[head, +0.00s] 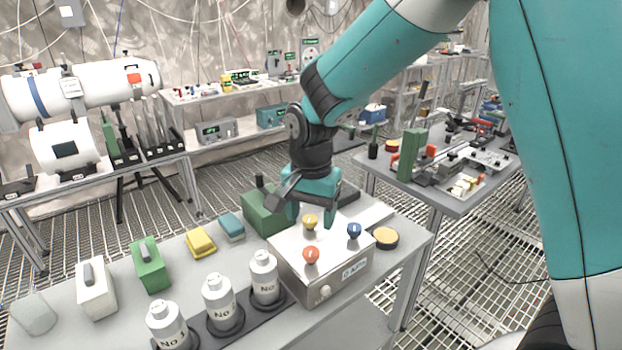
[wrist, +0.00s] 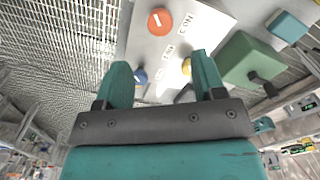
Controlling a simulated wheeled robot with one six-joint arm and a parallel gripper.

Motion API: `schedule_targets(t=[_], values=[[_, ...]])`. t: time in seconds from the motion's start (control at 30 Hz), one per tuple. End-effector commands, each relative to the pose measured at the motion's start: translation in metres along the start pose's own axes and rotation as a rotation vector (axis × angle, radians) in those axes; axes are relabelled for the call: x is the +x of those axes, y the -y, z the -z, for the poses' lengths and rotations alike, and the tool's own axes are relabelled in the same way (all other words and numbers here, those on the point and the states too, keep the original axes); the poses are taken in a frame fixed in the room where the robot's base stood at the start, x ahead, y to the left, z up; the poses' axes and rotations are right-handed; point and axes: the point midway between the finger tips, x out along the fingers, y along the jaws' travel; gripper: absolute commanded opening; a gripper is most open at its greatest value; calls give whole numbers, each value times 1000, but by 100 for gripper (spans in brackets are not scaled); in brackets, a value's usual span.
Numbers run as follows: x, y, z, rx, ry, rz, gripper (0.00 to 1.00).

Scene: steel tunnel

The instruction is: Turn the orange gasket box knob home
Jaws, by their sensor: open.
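The gasket box (head: 335,268) is a pale grey metal box on the near bench, with a label on its front. The orange knob (head: 311,254) is on its top near the front edge. It also shows at the top of the wrist view (wrist: 160,21), with a white slanting mark and printed labels beside it. A yellow knob (head: 310,222) and a blue knob (head: 354,230) sit behind it; the yellow one is partly hidden by a finger in the wrist view. My gripper (head: 311,214) is open and empty above the back of the box, apart from the orange knob.
Several white bottles (head: 219,296) stand in a dark rack left of the box. A green block (head: 262,212) is behind it, and a round yellow-topped tin (head: 386,237) is to its right. Another bench (head: 440,195) with tools stands at the right.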

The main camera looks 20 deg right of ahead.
Motion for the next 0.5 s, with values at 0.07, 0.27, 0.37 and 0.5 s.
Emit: schedule_targets(t=[0.07,0.27,0.37,0.5], values=[[-22,1,1,0,-4,5,63],[-63,0,0,0,-3,4,63],[-75,1,1,1,-2,2,63],[-84,0,0,1,-1,1,63]])
